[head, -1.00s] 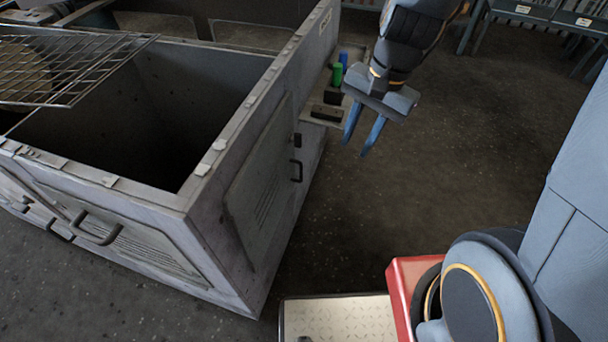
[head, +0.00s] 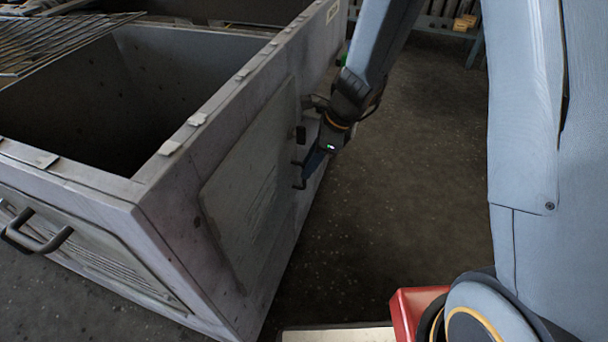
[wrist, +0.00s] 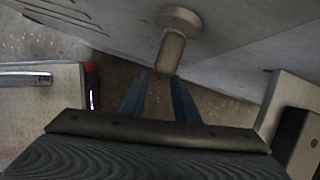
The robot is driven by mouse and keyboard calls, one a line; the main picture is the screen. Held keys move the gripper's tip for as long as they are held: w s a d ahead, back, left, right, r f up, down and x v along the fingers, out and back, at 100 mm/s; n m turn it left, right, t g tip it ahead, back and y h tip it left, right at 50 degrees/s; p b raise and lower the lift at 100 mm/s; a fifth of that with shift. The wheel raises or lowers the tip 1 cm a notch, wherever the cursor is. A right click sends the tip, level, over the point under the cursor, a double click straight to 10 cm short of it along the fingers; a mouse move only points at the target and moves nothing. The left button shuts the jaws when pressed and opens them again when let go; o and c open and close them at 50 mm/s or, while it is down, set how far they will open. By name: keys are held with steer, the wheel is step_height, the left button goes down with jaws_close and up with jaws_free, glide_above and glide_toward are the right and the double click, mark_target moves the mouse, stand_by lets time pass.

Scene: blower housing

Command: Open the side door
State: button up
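The side door (head: 245,190) is a louvred panel in the right face of the grey blower housing (head: 165,195), and it looks closed. A dark bar handle (head: 298,176) stands out near its far edge, with a small dark block (head: 300,134) above it. My gripper (head: 313,166) is right beside the handle in the head view, its tips partly hidden. In the wrist view my gripper's two blue fingers (wrist: 160,90) are apart. A brownish cylindrical post with a round base (wrist: 172,48) lies ahead, its end between the fingertips. I cannot tell whether they touch it.
The housing's top is open, with a wire grate (head: 60,42) at the far left. Another handle (head: 35,235) is on the front face. A red-edged box (head: 412,308) stands at the bottom. The floor (head: 400,200) right of the housing is clear.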

mark_target(304, 186)
steer(key=shift+b+x, duration=0.65)
steer(key=shift+x, duration=1.4)
jaws_close()
